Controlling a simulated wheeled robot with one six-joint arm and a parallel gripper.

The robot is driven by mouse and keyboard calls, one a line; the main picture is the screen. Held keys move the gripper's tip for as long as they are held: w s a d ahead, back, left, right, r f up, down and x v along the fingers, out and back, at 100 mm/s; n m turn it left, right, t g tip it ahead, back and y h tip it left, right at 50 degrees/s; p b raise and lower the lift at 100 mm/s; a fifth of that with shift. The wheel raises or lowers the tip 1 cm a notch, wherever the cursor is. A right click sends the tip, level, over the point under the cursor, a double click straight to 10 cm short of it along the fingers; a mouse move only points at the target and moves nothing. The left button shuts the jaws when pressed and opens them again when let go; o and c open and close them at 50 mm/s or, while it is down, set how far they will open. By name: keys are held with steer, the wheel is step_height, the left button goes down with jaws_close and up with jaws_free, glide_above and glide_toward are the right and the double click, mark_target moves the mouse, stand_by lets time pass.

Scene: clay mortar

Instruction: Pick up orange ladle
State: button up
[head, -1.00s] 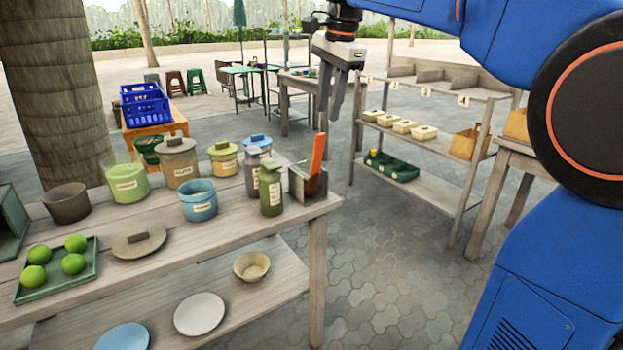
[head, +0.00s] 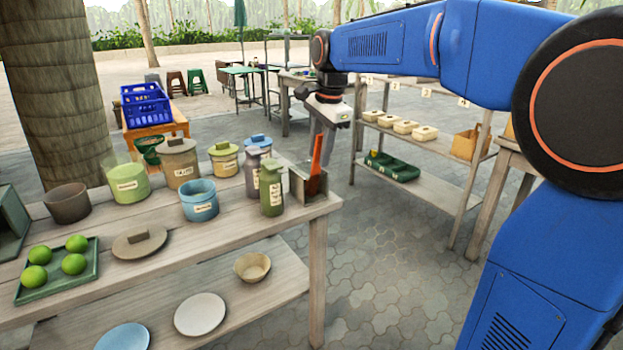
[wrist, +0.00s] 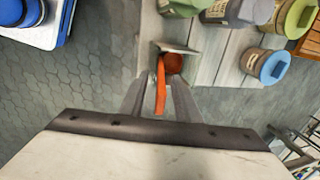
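The orange ladle (head: 316,157) stands upright, slightly tilted, in a small wooden holder (head: 296,186) at the right end of the table. In the wrist view the ladle's handle (wrist: 160,97) points toward my camera, and its round bowl (wrist: 173,63) lies beyond, inside the holder. My gripper (head: 323,152) points down at the ladle's upper part. In the wrist view my gripper's two fingers (wrist: 159,82) stand on either side of the handle, seemingly still apart around it. Contact with the handle cannot be made out.
A green jar (head: 271,190) stands close to the left of the holder. Other lidded jars, a blue pot (head: 199,200) and a green tray (head: 57,279) with limes share the table (head: 240,228). Open paved floor lies to the right, before a shelf (head: 440,150).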

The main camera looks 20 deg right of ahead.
steer(key=shift+x, duration=1.25)
steer(key=shift+c, duration=0.6)
jaws_close()
steer(key=v, duration=0.3)
steer(key=w+v, duration=0.1)
steer(key=v, duration=0.2)
steer(key=w+v, duration=0.1)
steer(key=v, duration=0.2)
steer(key=shift+a+r, duration=0.35)
steer(key=shift+r, duration=0.3)
